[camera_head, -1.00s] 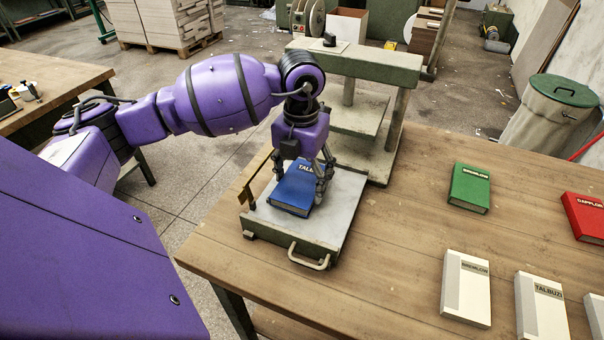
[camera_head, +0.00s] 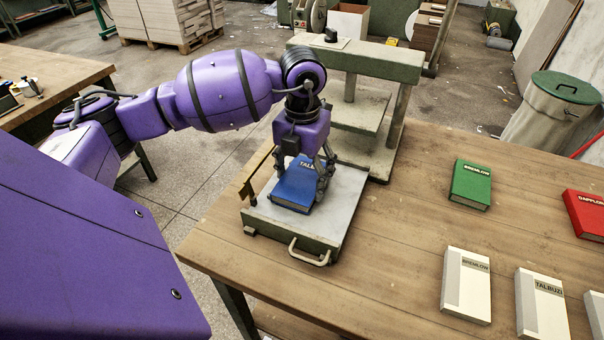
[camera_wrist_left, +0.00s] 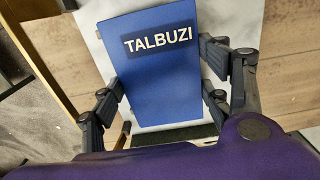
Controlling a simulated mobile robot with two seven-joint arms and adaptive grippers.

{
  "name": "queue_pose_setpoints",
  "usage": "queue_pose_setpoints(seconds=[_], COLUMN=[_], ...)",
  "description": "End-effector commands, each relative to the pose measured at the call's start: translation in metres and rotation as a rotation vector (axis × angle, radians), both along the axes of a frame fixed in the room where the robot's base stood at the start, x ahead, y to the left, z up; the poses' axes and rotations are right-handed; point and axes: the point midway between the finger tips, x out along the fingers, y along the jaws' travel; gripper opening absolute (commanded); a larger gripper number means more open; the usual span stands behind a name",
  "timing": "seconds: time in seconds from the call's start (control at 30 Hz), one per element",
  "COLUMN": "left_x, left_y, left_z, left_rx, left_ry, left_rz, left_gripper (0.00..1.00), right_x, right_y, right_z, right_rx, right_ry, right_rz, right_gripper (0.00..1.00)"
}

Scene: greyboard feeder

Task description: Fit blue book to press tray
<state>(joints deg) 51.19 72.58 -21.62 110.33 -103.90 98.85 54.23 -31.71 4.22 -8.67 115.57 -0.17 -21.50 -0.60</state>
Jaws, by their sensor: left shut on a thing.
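The blue book (camera_head: 293,190), labelled TALBUZI, is at the press tray (camera_head: 338,205), over its pale plate near the left side. I cannot tell whether it rests fully on the plate. My left gripper (camera_head: 306,175) comes down from above and is shut on the book, with a finger on each side. In the left wrist view the blue book (camera_wrist_left: 160,75) lies between the left gripper's fingers (camera_wrist_left: 160,90), its label readable. The tray has a metal handle at its front and a brown strip along its left edge. My right gripper is not in view.
The press frame (camera_head: 375,100) stands behind the tray. On the wooden table (camera_head: 400,250) to the right lie a green book (camera_head: 470,185), a red book (camera_head: 586,214) and white books (camera_head: 466,285). The table between tray and books is clear.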

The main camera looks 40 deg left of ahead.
Motion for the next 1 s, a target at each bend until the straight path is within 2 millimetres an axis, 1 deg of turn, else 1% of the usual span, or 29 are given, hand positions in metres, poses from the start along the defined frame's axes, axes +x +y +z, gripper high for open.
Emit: queue_pose_setpoints(seconds=[0.37,0.4,0.57,0.87,1.0], left_x=[0.0001,0.0001,0.0,-0.0003,0.0002], left_y=[0.0002,0.0002,0.0002,0.0002,0.0003], left_z=[-0.002,-0.002,-0.0021,-0.0028,0.0036], left_rx=[0.0,0.0,0.0,0.001,0.0], left_ry=[-0.001,-0.001,-0.001,0.001,-0.001], left_rz=[0.0,0.0,0.0,0.0,0.0], left_gripper=[0.36,0.71,0.92,0.92,0.92], right_x=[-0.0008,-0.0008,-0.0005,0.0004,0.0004], right_y=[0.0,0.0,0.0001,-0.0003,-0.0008], right_z=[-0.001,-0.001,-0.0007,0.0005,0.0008], right_rx=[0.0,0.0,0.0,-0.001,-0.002], right_ry=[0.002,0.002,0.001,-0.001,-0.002], right_rz=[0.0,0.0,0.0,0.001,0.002], right_gripper=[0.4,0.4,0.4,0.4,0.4])
